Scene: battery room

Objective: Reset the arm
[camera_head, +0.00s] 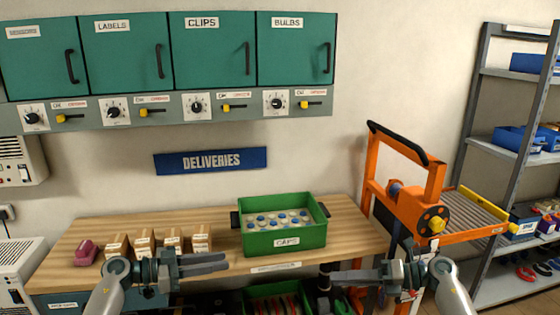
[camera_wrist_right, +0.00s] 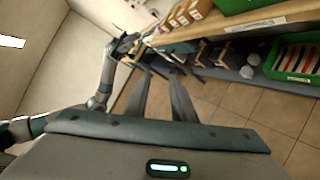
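My left gripper (camera_head: 226,262) is in front of the wooden bench, its fingers pointing right, with a gap between them and nothing held. My right gripper (camera_head: 332,278) is in front of the bench's right end, its fingers pointing left. In the right wrist view the right gripper (camera_wrist_right: 160,72) has its two fingers apart with nothing between them. The left arm (camera_wrist_right: 106,70) also shows in that view.
The bench (camera_head: 340,220) bears a green CAPS bin (camera_head: 313,236), several small cardboard boxes (camera_head: 201,240) and a pink object (camera_head: 86,252). An orange machine with rollers (camera_head: 436,188) stands right of it. Shelving (camera_head: 497,150) is at far right, green cabinets (camera_head: 212,60) above.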

